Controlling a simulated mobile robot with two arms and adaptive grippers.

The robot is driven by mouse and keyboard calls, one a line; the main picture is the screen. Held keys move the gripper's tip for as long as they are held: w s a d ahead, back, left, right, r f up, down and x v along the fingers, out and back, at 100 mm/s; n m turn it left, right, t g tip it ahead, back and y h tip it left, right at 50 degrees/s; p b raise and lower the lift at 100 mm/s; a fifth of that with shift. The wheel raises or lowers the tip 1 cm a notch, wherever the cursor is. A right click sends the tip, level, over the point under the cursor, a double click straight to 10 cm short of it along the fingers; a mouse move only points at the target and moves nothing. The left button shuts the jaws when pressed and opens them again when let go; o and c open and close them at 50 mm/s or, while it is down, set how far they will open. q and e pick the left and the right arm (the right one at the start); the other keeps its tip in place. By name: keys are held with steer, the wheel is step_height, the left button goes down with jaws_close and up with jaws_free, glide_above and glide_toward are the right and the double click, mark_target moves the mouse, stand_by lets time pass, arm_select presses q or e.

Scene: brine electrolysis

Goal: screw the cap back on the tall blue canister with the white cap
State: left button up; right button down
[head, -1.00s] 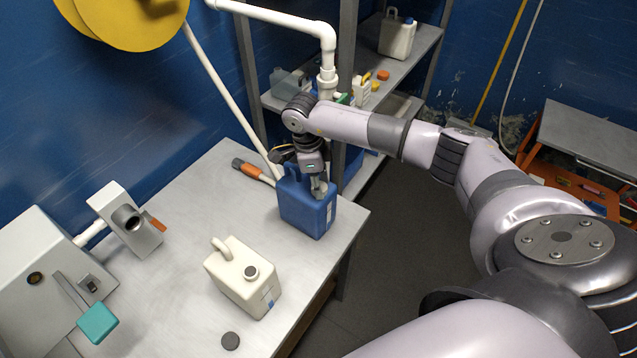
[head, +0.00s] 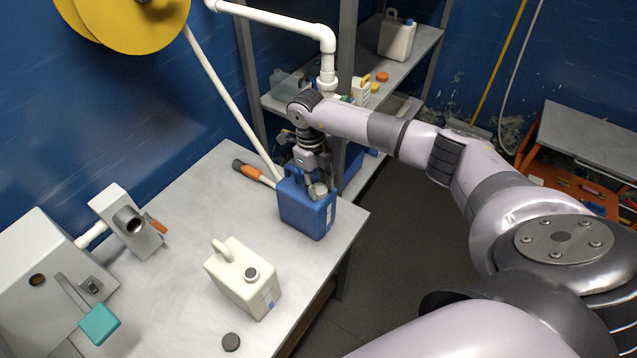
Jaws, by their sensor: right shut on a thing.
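The tall blue canister (head: 306,215) stands upright at the far right corner of the grey table. Its white cap (head: 319,190) shows at the top of the canister, at my fingertips. My right gripper (head: 317,185) reaches down over the canister from above and is shut on the white cap. The cap is on or just over the canister's neck; the fingers hide the seam, so I cannot tell how it sits. My left gripper is not in view.
A cream canister (head: 240,280) stands nearer on the table (head: 175,245), with a loose dark cap (head: 231,342) in front. An orange-handled tool (head: 250,172) lies behind the blue canister. A grey machine with a teal-handled lever (head: 98,324) stands at left. Shelves (head: 405,65) stand behind.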

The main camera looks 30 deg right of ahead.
steer(key=c, duration=1.1)
jaws_free()
steer(key=shift+o, duration=0.2)
